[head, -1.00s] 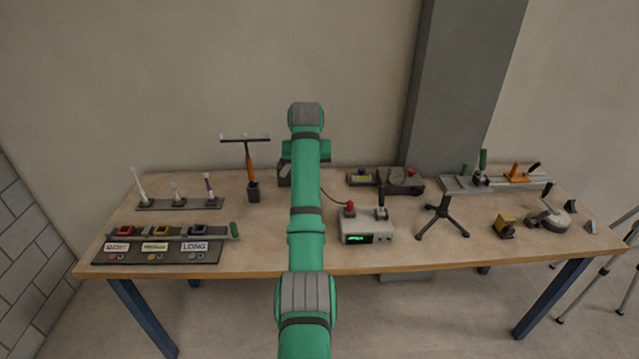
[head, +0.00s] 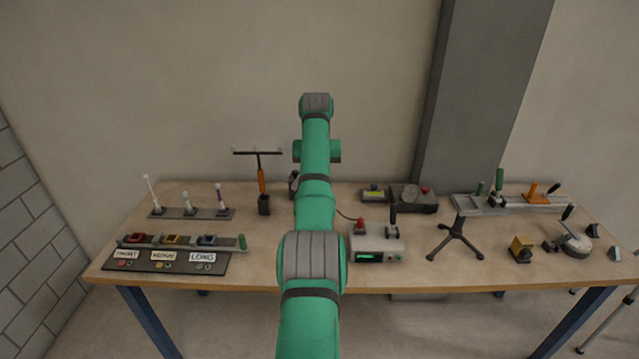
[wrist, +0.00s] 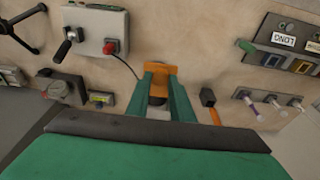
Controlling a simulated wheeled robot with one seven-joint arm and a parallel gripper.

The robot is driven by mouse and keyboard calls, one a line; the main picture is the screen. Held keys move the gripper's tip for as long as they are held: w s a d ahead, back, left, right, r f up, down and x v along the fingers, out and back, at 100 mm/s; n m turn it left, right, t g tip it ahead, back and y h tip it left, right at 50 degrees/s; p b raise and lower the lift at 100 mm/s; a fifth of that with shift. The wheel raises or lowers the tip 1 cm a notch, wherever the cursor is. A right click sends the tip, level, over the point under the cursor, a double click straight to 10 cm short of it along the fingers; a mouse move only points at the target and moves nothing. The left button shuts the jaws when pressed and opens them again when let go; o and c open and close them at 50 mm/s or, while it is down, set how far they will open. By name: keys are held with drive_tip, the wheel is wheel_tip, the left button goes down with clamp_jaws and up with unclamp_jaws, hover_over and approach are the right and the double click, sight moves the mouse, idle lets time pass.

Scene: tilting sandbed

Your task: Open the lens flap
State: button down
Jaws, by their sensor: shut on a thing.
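In the wrist view, my gripper (wrist: 163,73) has its two green fingers close around an orange flap-like piece (wrist: 159,88), which I take to be the lens flap. It shows between and just past the fingertips. A dark and pale body lies below it, partly hidden by my fingers and wrist. In the head view, my green arm covers the gripper and the flap. Only a dark grey edge of a device (head: 293,182) shows at the arm's left side. How far the flap stands open cannot be told.
A box with a red knob (head: 376,243) stands right of my arm, its cable running near the gripper. An orange-handled T-shaped stand (head: 262,180) is close on the left. A tripod (head: 456,238) and rail (head: 520,202) are further right. Bare wooden tabletop lies between them.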

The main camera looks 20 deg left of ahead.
drive_tip(key=shift+f, duration=0.15)
drive_tip(key=shift+s+a, duration=0.15)
drive_tip(key=shift+a, duration=0.2)
drive_tip(key=shift+d, duration=0.1)
drive_tip(key=c, duration=1.5)
unclamp_jaws()
drive_tip(key=shift+c, duration=0.2)
drive_tip(key=shift+w+d, duration=0.2)
drive_tip(key=shift+d, duration=0.25)
drive_tip(key=shift+s+a+r, duration=0.15)
drive_tip(key=shift+a+r, duration=0.05)
drive_tip(key=shift+r, duration=0.3)
wheel_tip(320, 180, up, 10)
drive_tip(key=s+d, duration=0.1)
drive_tip(key=shift+s+f, duration=0.15)
drive_tip(key=shift+s, duration=0.15)
